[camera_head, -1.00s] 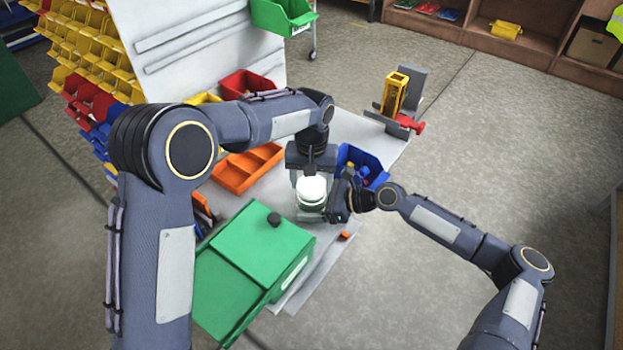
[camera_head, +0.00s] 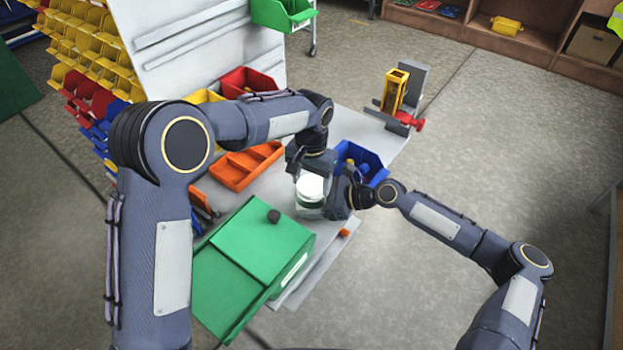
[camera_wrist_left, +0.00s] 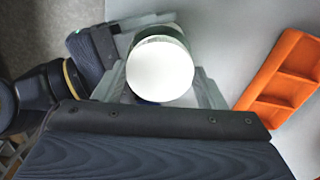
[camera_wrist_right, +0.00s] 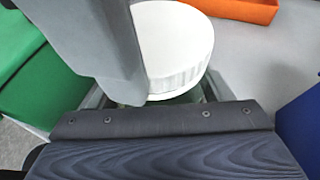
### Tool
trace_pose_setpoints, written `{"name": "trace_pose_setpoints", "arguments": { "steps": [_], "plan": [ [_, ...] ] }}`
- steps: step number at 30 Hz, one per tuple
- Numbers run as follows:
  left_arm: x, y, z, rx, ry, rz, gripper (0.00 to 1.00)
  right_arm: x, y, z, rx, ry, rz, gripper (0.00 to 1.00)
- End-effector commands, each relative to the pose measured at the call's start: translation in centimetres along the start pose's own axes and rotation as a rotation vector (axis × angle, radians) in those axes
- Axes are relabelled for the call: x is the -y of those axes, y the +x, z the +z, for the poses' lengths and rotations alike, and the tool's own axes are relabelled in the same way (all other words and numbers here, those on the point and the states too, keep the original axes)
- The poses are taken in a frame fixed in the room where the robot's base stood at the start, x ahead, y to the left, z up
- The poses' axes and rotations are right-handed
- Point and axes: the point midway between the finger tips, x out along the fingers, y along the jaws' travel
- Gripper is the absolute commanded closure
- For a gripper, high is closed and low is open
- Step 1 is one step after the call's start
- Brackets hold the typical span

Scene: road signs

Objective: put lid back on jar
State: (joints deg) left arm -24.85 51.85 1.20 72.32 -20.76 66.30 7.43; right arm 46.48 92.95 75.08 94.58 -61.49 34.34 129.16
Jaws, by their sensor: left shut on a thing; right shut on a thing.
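A white round lid (camera_head: 311,186) sits at the top of the jar (camera_head: 310,211), whose pale body shows just below it in the head view. The lid also shows from above in the left wrist view (camera_wrist_left: 160,69) and from the side in the right wrist view (camera_wrist_right: 174,48). My left gripper (camera_head: 308,180) comes from above and is shut on the lid. My right gripper (camera_head: 325,208) comes from the right and is shut on the jar below the lid. Whether the lid is fully seated cannot be told; the fingers hide part of the rim.
A green box (camera_head: 262,236) with a dark knob stands at the front left. An orange divided tray (camera_head: 233,178) lies behind it, and a blue bin (camera_head: 373,164) stands to the right. A yellow and grey fixture (camera_head: 394,92) is at the far right table corner.

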Motion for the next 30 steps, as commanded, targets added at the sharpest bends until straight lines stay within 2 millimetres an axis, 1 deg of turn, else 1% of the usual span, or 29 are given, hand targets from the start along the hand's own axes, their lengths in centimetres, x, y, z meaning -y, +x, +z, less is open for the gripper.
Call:
{"name": "trace_pose_setpoints", "arguments": {
  "steps": [1, 6, 30],
  "plan": [
    [0.08, 0.00, -0.01, -0.001, 0.127, 0.002, 0.56, -0.01, 0.01, -0.02, -0.001, 0.000, 0.000, 0.91],
    [0.14, 0.03, -0.02, 0.000, 0.611, 0.003, 0.56, -0.01, 0.01, -0.03, -0.001, 0.000, 0.000, 0.91],
    [0.09, 0.13, -0.41, -0.003, 2.839, -0.001, 0.56, -0.01, 0.01, -0.08, -0.002, 0.000, 0.001, 0.91]
  ]
}}
